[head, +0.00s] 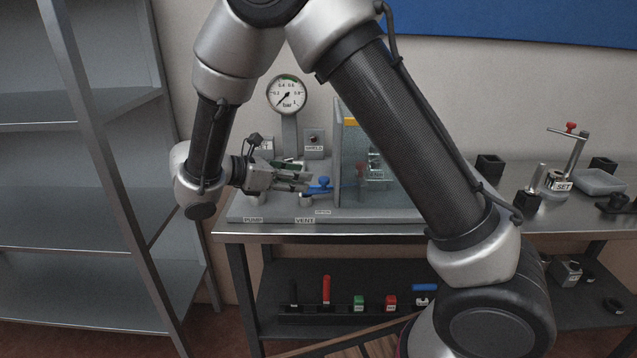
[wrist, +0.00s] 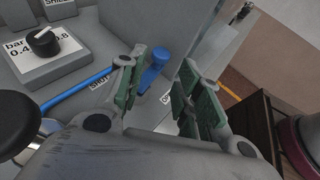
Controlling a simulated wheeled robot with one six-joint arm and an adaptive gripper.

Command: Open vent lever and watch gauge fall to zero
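The vent lever has a thin blue bar (wrist: 80,91) and an upright blue knob (wrist: 156,68). The knob also shows in the head view (head: 322,182), above the VENT label (head: 304,220). My gripper (wrist: 165,88) is open, with green finger pads on either side of the knob; I cannot tell whether either touches it. In the head view my gripper (head: 308,183) reaches in from the left. A SHUT label (wrist: 99,82) is partly hidden by the left finger. The round gauge (head: 287,94) reads in bar; its small needle appears to point lower left.
A black selector knob (wrist: 43,41) sits on a plate marked 0.4 and 0.8. A clear panel (head: 355,150) stands right of the lever. Grey shelving (head: 85,190) stands left.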

